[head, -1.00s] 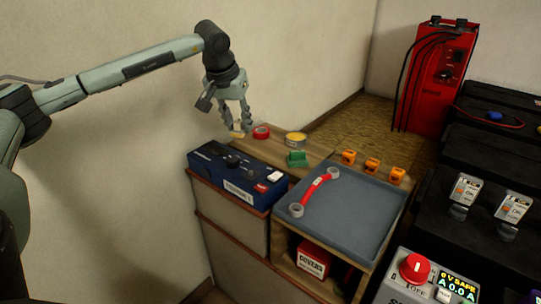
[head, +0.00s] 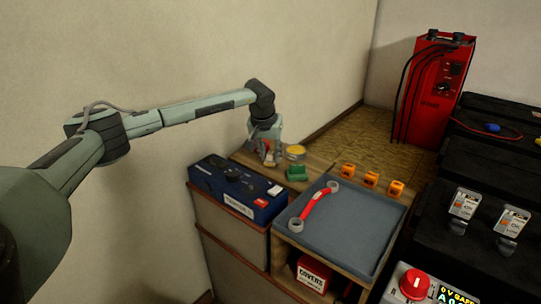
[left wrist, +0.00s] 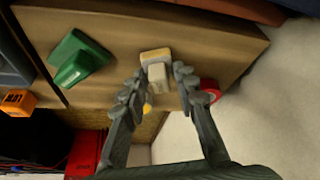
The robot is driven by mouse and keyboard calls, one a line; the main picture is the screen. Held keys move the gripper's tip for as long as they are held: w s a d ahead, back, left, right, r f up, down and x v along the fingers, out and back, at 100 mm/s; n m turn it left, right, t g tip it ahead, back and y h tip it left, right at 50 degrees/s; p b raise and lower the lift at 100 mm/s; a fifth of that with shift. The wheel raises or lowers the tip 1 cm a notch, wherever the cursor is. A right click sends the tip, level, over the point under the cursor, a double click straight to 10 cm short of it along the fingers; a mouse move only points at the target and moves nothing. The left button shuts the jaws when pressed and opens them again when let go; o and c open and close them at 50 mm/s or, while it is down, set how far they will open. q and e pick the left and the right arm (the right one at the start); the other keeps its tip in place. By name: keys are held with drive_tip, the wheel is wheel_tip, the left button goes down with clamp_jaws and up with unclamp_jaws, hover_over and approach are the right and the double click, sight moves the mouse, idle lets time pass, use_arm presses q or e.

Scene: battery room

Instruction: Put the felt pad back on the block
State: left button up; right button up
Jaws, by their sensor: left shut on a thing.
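The felt pad, as I take it, is a small tan piece with a pale grip (left wrist: 157,71), held between the fingers of my left gripper (left wrist: 160,80) in the left wrist view. In the head view the left gripper (head: 270,159) is low over the back of the wooden bench top, just left of the green block (head: 297,173); the pad is mostly hidden there. The green block, with a stepped top, also shows in the left wrist view (left wrist: 79,60), apart from the pad. I cannot tell the pad's height above the bench. My right gripper is not in view.
A yellow tin (head: 295,152) stands behind the green block. A red tape roll (left wrist: 209,90) is close to the fingers. A blue box (head: 235,188) and a grey tray (head: 345,225) lie in front; orange pieces (head: 371,179) line the tray's back.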

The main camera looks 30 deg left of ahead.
use_arm(q)
drive_tip(key=shift+f, duration=0.55)
drive_tip(key=o, duration=1)
drive_tip(key=shift+r, duration=0.15)
drive_tip(key=shift+r, duration=0.3)
drive_tip(key=v, duration=1.1)
drive_tip(key=shift+s+d+r, duration=0.1)
drive_tip(key=shift+s+r, duration=0.05)
drive_tip(key=shift+r, duration=0.1)
